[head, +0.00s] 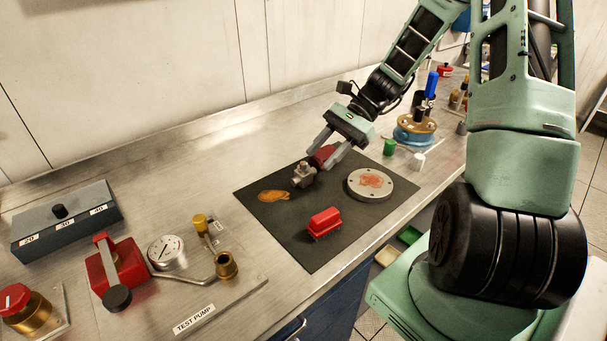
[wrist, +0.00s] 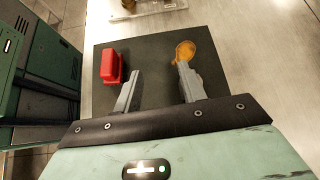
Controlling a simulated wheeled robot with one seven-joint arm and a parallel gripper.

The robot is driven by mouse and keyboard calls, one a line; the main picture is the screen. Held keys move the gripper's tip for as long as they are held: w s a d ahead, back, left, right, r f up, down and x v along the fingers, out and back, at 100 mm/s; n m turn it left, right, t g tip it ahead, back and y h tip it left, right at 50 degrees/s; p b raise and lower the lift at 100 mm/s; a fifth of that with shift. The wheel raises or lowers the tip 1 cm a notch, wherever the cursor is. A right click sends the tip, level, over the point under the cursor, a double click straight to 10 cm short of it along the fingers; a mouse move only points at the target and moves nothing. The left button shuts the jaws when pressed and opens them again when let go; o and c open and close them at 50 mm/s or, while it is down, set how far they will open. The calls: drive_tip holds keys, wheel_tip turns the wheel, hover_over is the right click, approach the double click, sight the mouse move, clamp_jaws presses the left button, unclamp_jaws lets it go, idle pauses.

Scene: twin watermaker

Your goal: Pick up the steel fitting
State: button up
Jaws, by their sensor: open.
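The steel fitting (head: 303,175) is a small grey metal piece on the dark mat (head: 262,227), between an orange-brown stain and a round grey flange. A dark red piece (head: 322,156) shows just behind it, between my fingers; I cannot tell whether it belongs to the fitting. My gripper (head: 322,158) is open above the mat, its fingers angled down close behind the fitting. In the wrist view my gripper (wrist: 159,72) shows both fingers apart with bare mat between the tips. I cannot make out the fitting there.
The flange (head: 370,184) is close to my right finger. The test pump board (head: 185,280) stands left. A green cap (head: 389,147) and a brass-topped stand (head: 415,130) are beyond the mat.

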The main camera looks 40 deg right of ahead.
drive_tip(key=d+m+t+y, duration=0.1)
drive_tip(key=d+m+t, duration=0.45)
drive_tip(key=d, duration=0.55)
drive_tip(key=p, duration=0.2)
approach(297, 171)
drive_tip(key=shift+m, duration=0.35)
drive_tip(key=x, duration=0.4)
drive_tip(key=shift+w+a, duration=0.1)
drive_tip(key=shift+w, duration=0.15)
drive_tip(key=a+p, duration=0.1)
drive_tip(key=a, duration=0.1)
drive_tip(key=w+a, duration=0.1)
drive_tip(key=a, duration=0.1)
drive_tip(key=shift+w+f+p, duration=0.25)
drive_tip(key=shift+p, duration=0.15)
drive_tip(key=shift+w+a+f+g, duration=0.25)
drive_tip(key=shift+a+f, duration=0.05)
drive_tip(key=shift+a, duration=0.1)
clamp_jaws()
